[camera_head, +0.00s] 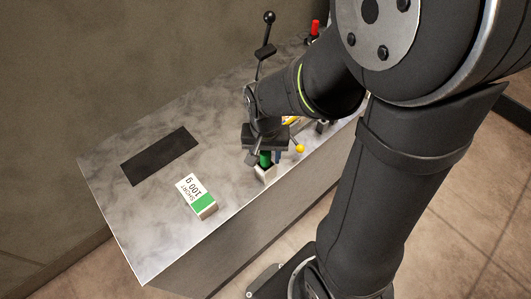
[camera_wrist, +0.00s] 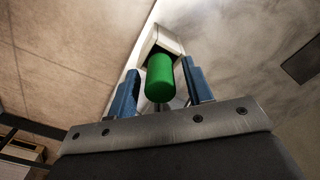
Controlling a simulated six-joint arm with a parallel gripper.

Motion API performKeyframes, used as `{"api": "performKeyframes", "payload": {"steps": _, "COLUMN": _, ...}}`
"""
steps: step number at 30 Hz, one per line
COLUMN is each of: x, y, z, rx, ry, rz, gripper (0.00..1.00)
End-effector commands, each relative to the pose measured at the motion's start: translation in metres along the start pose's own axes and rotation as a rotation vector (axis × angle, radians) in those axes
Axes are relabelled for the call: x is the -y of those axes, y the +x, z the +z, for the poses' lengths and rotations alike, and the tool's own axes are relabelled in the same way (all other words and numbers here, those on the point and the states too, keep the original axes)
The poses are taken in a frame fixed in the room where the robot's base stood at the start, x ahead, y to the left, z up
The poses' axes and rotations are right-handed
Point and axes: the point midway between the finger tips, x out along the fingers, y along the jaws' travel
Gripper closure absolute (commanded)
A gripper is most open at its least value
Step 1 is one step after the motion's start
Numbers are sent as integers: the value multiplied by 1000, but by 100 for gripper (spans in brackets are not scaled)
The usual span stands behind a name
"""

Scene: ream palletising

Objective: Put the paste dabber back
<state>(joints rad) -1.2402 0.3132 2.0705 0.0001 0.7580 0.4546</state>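The paste dabber shows as a green rounded handle (camera_head: 265,159) near the front edge of the counter; it also shows in the wrist view (camera_wrist: 160,79). Its lower end is at the mouth of a pale square holder (camera_head: 266,174), which shows behind it in the wrist view (camera_wrist: 152,42); how deep it sits is hidden. My gripper (camera_head: 268,154) points down over the holder. In the wrist view its two blue fingers stand on either side of the green handle, with a visible gap on each side. The gripper is open around the handle, not clamped on it.
A white and green block marked "SHORT 100 g" (camera_head: 196,196) lies left of the holder. A dark mat (camera_head: 160,156) lies further back left. A black-knobbed lever (camera_head: 265,50), a yellow ball (camera_head: 300,149) and a red-topped item (camera_head: 315,28) stand near my arm. The counter's left part is mostly clear.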

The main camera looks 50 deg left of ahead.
Motion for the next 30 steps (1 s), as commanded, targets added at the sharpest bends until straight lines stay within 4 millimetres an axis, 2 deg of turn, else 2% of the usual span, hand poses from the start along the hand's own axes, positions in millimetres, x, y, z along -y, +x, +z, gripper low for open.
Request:
{"api": "performKeyframes", "payload": {"steps": 5, "x": 0, "y": -3, "z": 0, "rx": -1, "ry": 0, "rz": -1, "gripper": 54}}
{"api": "performKeyframes", "payload": {"steps": 8, "x": 0, "y": -13, "z": -1, "rx": -4, "ry": 0, "rz": -2, "gripper": 54}}
{"api": "performKeyframes", "payload": {"steps": 21, "x": 0, "y": -97, "z": -1, "rx": -5, "ry": 0, "rz": -3, "gripper": 54}}
{"api": "performKeyframes", "payload": {"steps": 25, "x": 0, "y": -114, "z": -1, "rx": -3, "ry": 0, "rz": -2, "gripper": 54}}
{"api": "performKeyframes", "payload": {"steps": 30, "x": 0, "y": -123, "z": 0, "rx": -1, "ry": 0, "rz": 0, "gripper": 54}}
